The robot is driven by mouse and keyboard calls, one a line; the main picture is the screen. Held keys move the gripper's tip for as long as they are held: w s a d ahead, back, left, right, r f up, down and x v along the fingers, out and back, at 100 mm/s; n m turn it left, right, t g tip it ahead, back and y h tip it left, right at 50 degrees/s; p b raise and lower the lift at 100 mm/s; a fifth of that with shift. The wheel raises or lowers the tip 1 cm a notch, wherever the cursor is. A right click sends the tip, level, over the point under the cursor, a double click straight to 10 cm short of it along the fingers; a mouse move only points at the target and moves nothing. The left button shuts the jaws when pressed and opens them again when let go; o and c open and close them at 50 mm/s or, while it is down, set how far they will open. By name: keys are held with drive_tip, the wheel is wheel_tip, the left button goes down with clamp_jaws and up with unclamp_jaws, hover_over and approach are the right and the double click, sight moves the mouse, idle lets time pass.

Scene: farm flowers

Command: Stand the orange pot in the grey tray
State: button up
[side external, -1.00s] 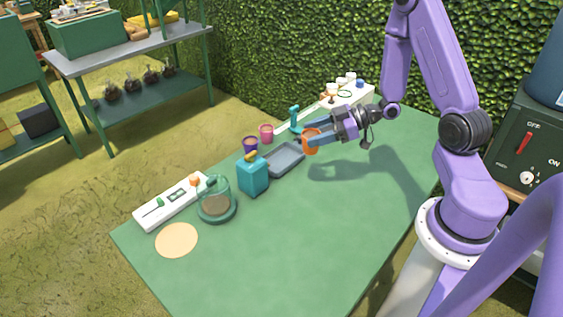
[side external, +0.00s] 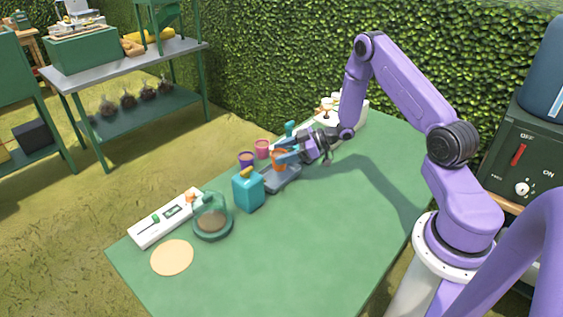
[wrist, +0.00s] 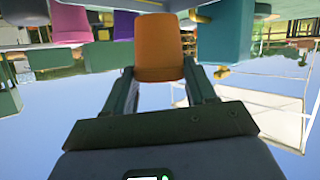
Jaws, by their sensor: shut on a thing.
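The orange pot (side external: 280,160) is upright between the fingers of my gripper (side external: 286,153), which is shut on it. In the wrist view the orange pot (wrist: 160,48) sits between the two finger pads of my gripper (wrist: 160,78). The grey tray (side external: 284,181) lies on the green table, directly under or just in front of the pot. The pot and fingers hide the tray's back part. I cannot tell whether the pot's base touches the tray floor.
A teal can (side external: 248,193) stands close at the tray's left. A purple pot (side external: 246,160) and a pink pot (side external: 262,149) stand behind it. The front of the green table (side external: 300,240) is clear.

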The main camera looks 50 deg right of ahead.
drive_tip(key=shift+w+f, duration=0.3)
drive_tip(key=shift+f, duration=0.05)
drive_tip(key=shift+w+d+f, duration=0.1)
drive_tip(key=shift+w+f, duration=0.1)
drive_tip(key=shift+f, duration=1.55)
drive_tip(key=shift+f, duration=0.15)
drive_tip(key=o, duration=1.1)
drive_tip(key=shift+c, duration=0.2)
